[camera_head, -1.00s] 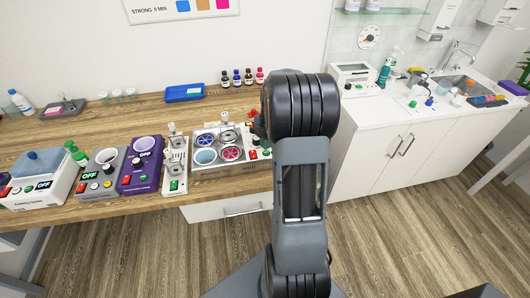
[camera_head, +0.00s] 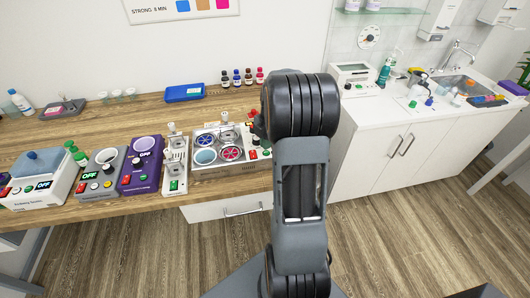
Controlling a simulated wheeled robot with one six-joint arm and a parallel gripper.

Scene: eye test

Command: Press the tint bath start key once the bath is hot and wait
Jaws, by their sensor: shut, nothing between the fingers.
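The tint bath appears to be the metal unit (camera_head: 225,167) with several round wells on the wooden counter, left of my arm. One front well holds light blue (camera_head: 205,156) and another shows a pink-red wheel-like pattern (camera_head: 232,153). At its right end are small controls, including a red key (camera_head: 253,154) and a green key (camera_head: 266,153); their labels are too small to read. I see no readable temperature. My arm stands upright in front of the bath's right side and hides what is behind it. My gripper is not visible.
Left of the bath stand a white-and-green device (camera_head: 175,187), a purple unit (camera_head: 140,178), a grey unit (camera_head: 103,182) reading OFF and a white box (camera_head: 38,190). A blue tray (camera_head: 184,93) and small bottles (camera_head: 243,77) stand behind. A sink counter (camera_head: 385,112) is at right.

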